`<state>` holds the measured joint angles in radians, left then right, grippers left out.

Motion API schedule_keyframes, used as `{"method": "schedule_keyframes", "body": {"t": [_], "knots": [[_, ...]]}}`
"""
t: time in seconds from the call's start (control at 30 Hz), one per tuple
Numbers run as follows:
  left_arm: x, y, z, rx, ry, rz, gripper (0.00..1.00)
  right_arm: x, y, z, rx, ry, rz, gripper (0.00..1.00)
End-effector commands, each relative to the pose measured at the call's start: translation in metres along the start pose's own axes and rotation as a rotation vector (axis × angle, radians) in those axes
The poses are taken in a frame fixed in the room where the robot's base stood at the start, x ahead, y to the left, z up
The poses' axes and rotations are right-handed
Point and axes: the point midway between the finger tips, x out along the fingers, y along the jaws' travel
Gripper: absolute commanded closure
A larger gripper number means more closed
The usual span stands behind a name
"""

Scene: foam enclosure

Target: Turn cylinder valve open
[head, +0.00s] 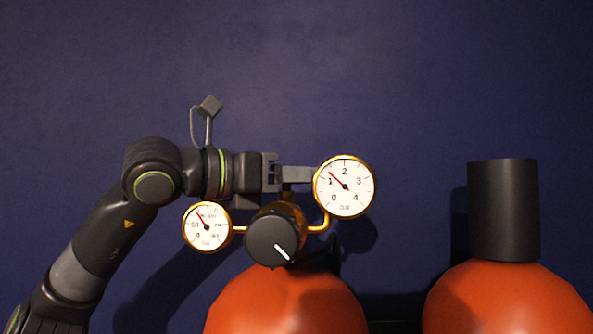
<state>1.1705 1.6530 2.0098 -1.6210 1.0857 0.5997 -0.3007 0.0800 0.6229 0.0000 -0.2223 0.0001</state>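An orange cylinder (285,305) stands at the bottom centre in the head view. On top of it is a brass valve with a round black knob (270,241) that has a white line pointing to the lower right. A small gauge (207,227) sits left of the knob and a larger gauge (345,187) sits above right. My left gripper (300,178) reaches in from the left above the knob, its fingers extending right behind the larger gauge. The fingertips are partly hidden, so its opening and any grip are unclear. My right gripper is out of view.
A second orange cylinder (508,302) with a black cap (503,210) stands at the right. A plain dark blue wall (420,70) is behind. The space above the gauges and between the cylinders looks clear.

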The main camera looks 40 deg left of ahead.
Motion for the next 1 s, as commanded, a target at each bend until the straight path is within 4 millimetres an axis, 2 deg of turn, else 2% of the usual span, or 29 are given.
{"method": "schedule_keyframes", "body": {"t": [0.17,0.2,0.33,0.67,0.87,1.0], "knots": [[0.0,0.0,0.0,-0.001,-0.002,-0.001,0.74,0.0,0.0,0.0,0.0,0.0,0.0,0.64],[0.0,0.0,0.0,-0.001,-0.002,-0.001,0.46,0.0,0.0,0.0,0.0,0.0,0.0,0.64],[0.0,0.0,0.0,0.0,-0.002,-0.002,0.3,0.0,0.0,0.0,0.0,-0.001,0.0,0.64],[0.0,0.0,0.003,0.0,-0.001,-0.003,0.3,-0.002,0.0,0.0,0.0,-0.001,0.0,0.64],[0.0,0.0,0.023,0.0,-0.003,-0.003,0.3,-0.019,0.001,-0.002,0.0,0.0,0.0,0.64],[0.0,-0.001,0.045,-0.001,-0.004,-0.006,0.3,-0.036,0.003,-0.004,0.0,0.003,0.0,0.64]]}}
